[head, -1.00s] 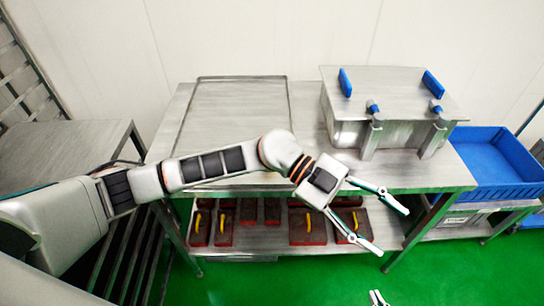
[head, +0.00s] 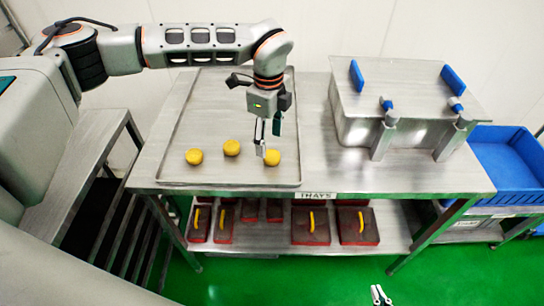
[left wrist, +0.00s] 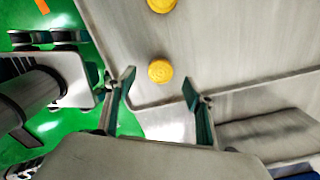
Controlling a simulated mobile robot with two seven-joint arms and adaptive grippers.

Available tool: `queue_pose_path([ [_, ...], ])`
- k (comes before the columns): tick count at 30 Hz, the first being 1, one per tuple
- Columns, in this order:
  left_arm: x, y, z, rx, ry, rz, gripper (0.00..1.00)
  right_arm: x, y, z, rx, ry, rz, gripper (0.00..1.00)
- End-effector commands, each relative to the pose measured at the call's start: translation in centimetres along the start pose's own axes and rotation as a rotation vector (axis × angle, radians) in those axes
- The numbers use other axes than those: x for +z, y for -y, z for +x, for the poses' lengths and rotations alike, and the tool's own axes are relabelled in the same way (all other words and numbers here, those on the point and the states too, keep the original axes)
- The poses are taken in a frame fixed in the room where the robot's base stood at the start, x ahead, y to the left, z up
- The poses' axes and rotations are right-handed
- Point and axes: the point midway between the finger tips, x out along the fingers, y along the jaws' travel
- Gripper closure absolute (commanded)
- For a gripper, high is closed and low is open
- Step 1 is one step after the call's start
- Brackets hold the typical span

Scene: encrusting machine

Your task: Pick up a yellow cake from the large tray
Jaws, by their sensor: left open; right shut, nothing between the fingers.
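The large tray (head: 230,184) is a flat metal tray on the steel table. Three round yellow cakes lie near its front: a left cake (head: 194,157), a middle cake (head: 231,148) and a right cake (head: 272,158). My left gripper (head: 267,140) is open and points down just above the right cake, partly covering it. In the left wrist view this cake (left wrist: 160,71) shows between the two open fingertips (left wrist: 159,79), with a second cake (left wrist: 160,4) at the top edge. My right gripper (head: 380,295) is shut and empty, low over the green floor.
A steel box (head: 405,105) with blue handles stands on the table right of the tray. A blue crate (head: 505,165) is further right. Red-edged blocks with yellow handles (head: 310,226) sit on the lower shelf. Table between tray and box is clear.

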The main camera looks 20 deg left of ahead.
Motion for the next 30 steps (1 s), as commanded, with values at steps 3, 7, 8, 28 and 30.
queue_pose_path([
  [3,-0.1,0.0,0.8,0.000,-0.001,0.001,0.47,0.1,0.0,0.0,-0.001,0.003,0.000,1.00],
  [7,-0.5,0.1,2.2,0.002,-0.001,0.001,0.47,0.2,0.1,0.0,-0.001,0.004,0.000,1.00],
  [8,-0.5,0.1,2.6,0.002,-0.001,0.001,0.47,0.2,0.1,-0.1,-0.001,0.005,0.000,1.00],
  [28,-0.7,0.2,5.5,-0.001,-0.003,0.002,0.88,0.2,0.0,-0.1,-0.001,0.004,0.000,1.00],
  [30,-0.7,0.2,5.5,-0.001,-0.003,0.002,0.88,0.1,0.0,-0.1,0.000,0.003,0.000,1.00],
])
